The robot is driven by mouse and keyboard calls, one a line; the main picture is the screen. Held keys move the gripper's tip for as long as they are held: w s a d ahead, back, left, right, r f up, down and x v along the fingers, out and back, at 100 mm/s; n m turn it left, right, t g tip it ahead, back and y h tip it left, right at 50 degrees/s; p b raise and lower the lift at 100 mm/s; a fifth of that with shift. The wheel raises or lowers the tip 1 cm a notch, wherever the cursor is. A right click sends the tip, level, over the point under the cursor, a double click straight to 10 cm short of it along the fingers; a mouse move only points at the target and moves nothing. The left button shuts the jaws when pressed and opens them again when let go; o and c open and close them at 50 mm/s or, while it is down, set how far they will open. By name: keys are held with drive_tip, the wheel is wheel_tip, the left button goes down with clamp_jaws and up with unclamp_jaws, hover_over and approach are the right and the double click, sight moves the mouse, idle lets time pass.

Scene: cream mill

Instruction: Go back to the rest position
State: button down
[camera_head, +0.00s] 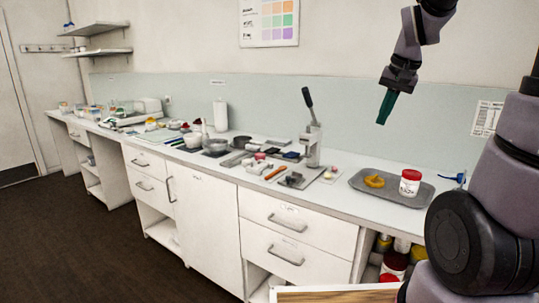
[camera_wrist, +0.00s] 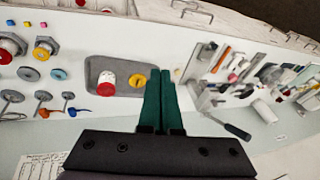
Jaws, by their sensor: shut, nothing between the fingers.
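My gripper (camera_head: 386,107) hangs in the air above the counter in the head view, in front of the pale green wall panel. Its green fingers point down. In the wrist view my gripper (camera_wrist: 164,75) shows its two fingers together, shut, with nothing between them. It is well above the counter and touches nothing. No separate object is named by the task.
A grey tray (camera_head: 360,188) on the counter holds a red-lidded jar (camera_head: 410,183) and a yellow item (camera_head: 374,181). A lever press (camera_head: 311,140) stands left of the tray. Tools and bowls crowd the counter further left. Drawers and cupboards (camera_head: 210,215) lie below.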

drive_tip(key=s+a+r+t, duration=0.1)
drive_tip(key=s+a+r, duration=0.1)
drive_tip(key=s, duration=0.5)
drive_tip(key=s+a+r+n+t+y, duration=0.1)
drive_tip(key=s+a+r+t, duration=0.1)
drive_tip(key=s, duration=0.6)
drive_tip(key=shift+s+a+r, duration=0.3)
drive_tip(key=shift+a+r, duration=0.45)
drive_tip(key=shift+r, duration=0.3)
